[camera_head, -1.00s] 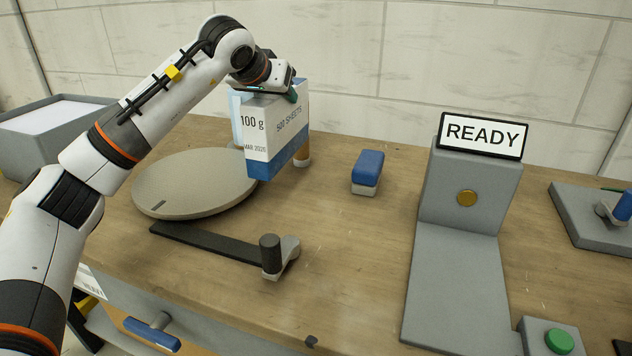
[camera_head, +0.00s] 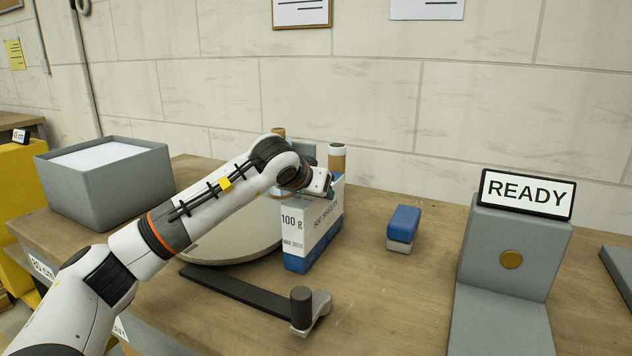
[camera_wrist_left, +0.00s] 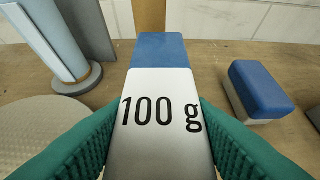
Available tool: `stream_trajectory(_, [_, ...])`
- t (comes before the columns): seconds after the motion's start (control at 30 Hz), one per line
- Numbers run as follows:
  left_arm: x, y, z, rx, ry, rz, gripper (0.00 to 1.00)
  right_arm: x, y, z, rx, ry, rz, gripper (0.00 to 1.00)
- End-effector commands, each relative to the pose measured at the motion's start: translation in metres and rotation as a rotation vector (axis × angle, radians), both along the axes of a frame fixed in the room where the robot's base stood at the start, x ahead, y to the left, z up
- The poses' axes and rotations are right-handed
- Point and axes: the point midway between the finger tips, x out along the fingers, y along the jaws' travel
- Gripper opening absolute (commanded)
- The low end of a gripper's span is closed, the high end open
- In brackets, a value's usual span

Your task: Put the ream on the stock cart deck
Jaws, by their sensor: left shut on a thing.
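The ream (camera_head: 312,235) is a white and blue box marked "100 g" and "500 SHEETS". My left gripper (camera_head: 331,190) is shut on its upper part and holds it upright, beside the right edge of the round plate. In the left wrist view the ream (camera_wrist_left: 160,110) sits between the green finger pads (camera_wrist_left: 160,135). I cannot tell whether its bottom touches the table. A yellow structure (camera_head: 18,195) stands at the far left, partly cut off; I cannot tell whether it is the stock cart. My right gripper is not in view.
A grey round plate (camera_head: 215,245) and a dark bar with a knob (camera_head: 302,308) lie near the ream. A blue-topped block (camera_head: 403,223) and the READY stand (camera_head: 510,250) are to the right. A grey tray of paper (camera_head: 105,195) stands left. Posts (camera_head: 337,158) rise behind.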

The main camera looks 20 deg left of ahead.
Motion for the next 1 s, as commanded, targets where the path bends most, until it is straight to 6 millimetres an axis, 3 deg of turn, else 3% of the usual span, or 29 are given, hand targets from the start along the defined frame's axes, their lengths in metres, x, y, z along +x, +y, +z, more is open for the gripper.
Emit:
stream_trajectory(0.33, [0.0,0.0,0.004,-0.002,-0.012,0.0,0.0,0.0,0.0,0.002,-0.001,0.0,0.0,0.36])
stream_trajectory(0.37, [0.0,0.0,-0.002,0.0,0.0,0.0,0.47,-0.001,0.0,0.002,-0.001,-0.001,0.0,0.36])
stream_trajectory(0.5, [0.0,0.0,-0.001,0.0,0.0,0.0,0.67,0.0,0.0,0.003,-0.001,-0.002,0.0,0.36])
stream_trajectory(0.83, [0.0,0.0,0.001,0.0,-0.001,0.0,0.67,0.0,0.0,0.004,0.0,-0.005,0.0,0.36])
stream_trajectory(1.0, [-0.019,0.002,0.018,0.002,-0.005,0.001,0.67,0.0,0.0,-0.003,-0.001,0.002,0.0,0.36])
